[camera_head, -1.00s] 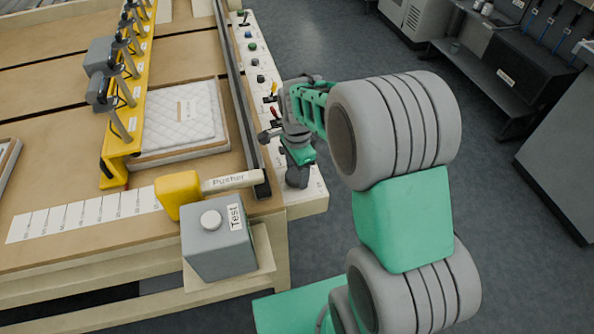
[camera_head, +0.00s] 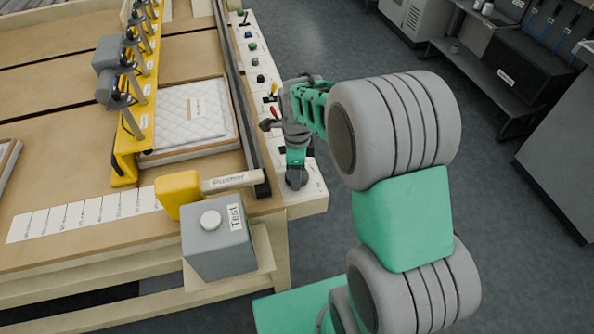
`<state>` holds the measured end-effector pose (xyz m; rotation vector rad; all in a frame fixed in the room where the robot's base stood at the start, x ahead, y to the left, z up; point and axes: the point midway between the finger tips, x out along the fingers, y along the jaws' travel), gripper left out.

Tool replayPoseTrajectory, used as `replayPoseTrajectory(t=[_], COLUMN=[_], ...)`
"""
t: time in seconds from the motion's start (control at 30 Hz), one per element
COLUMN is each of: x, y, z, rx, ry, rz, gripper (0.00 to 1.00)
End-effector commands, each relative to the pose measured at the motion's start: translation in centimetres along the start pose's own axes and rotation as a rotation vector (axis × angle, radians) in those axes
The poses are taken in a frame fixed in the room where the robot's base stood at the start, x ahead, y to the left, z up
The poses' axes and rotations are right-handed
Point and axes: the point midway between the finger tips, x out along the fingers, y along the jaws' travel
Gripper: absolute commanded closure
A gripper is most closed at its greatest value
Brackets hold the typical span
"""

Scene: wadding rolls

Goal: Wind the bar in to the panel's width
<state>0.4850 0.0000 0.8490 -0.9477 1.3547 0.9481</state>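The yellow bar (camera_head: 132,140) spans the table lengthwise at the left and carries several grey clamp-like arms. The white quilted panel (camera_head: 192,112) lies on a pale backing just right of the bar; the bar's near end is close to the panel's left edge, and I cannot tell if they touch. My gripper (camera_head: 283,132) is over the cream control strip (camera_head: 307,189) on the table's right edge, among its levers and knobs. Its fingers are small and partly hidden by my wrist, so I cannot tell whether they are shut on a control.
A grey box marked Test (camera_head: 217,243) with a round button sits on the front ledge. A yellow block (camera_head: 178,193) with a labelled rod lies behind it. A white marked scale (camera_head: 85,213) lies at front left. Open floor is to the right.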

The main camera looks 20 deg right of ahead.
Motion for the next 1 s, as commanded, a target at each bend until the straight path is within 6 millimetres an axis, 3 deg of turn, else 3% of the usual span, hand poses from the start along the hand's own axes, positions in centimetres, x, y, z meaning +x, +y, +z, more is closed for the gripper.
replayPoseTrajectory(t=[0.3,0.33,0.57,0.83,1.0], x=[0.0,0.0,0.0,-0.1,-2.5], y=[0.0,0.0,0.0,0.0,-0.1], z=[0.1,0.1,0.0,0.0,0.1], rx=[-0.001,-0.001,-0.001,-0.001,-0.001], ry=[-0.001,-0.001,0.000,-0.001,-0.002], rz=[0.000,0.000,0.000,-0.001,-0.004], gripper=[0.80,0.38,0.19,0.17,0.17])
